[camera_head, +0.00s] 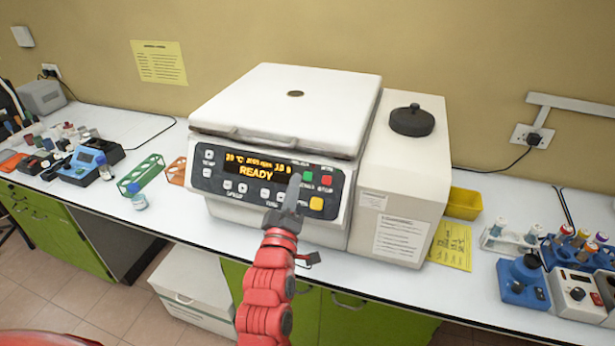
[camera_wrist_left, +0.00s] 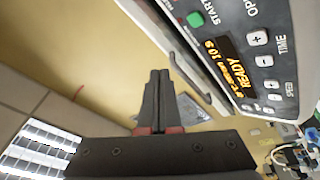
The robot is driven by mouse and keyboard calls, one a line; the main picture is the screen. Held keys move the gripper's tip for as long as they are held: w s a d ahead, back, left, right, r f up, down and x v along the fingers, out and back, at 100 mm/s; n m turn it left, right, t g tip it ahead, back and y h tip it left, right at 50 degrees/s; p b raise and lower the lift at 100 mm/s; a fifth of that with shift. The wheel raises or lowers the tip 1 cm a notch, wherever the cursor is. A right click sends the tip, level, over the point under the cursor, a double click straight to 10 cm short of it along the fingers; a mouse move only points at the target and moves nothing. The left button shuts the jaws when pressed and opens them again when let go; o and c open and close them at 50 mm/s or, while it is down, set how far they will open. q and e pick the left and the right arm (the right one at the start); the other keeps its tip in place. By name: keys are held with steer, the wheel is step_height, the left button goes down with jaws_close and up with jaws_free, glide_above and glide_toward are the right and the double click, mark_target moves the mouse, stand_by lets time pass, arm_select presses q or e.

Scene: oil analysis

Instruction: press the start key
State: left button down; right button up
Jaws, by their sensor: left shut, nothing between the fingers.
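The display (camera_head: 257,166) reads READY. My left gripper (camera_head: 295,178) is shut and empty, its fingertips in front of the panel just left of the green key. In the left wrist view the fingertips (camera_wrist_left: 158,73) appear apart from the key. My right gripper is not in view.
A white box-shaped unit with a black cap (camera_head: 412,121) stands right of the centrifuge. A green rack (camera_head: 141,174) and an orange rack (camera_head: 176,171) lie left. A yellow bin (camera_head: 463,203) and a blue device (camera_head: 523,281) are right. The bench front edge runs below the centrifuge.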

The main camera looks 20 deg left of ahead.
mark_target(308, 176)
arm_select(q)
steer(key=shift+w+d+f+b, duration=0.1)
steer(key=shift+w+f+b, duration=0.5)
steer(key=shift+w, duration=0.55)
steer(key=shift+w+a+f+b, duration=0.1)
steer(key=shift+w+f+b, duration=0.2)
steer(key=shift+w+f, duration=0.7)
steer(key=shift+w+d+f+b, duration=0.1)
steer(key=shift+w+f+b, duration=0.4)
steer(key=shift+w, duration=0.75)
steer(key=shift+f, duration=0.1)
steer(key=shift+w+f+b, duration=0.15)
steer(key=shift+b, duration=0.15)
steer(key=shift+w, duration=0.2)
steer(key=shift+w+f+b, duration=0.3)
steer(key=shift+b, duration=0.2)
steer(key=shift+r, duration=0.1)
steer(key=shift+s+r, duration=0.4)
steer(key=shift+s, duration=0.25)
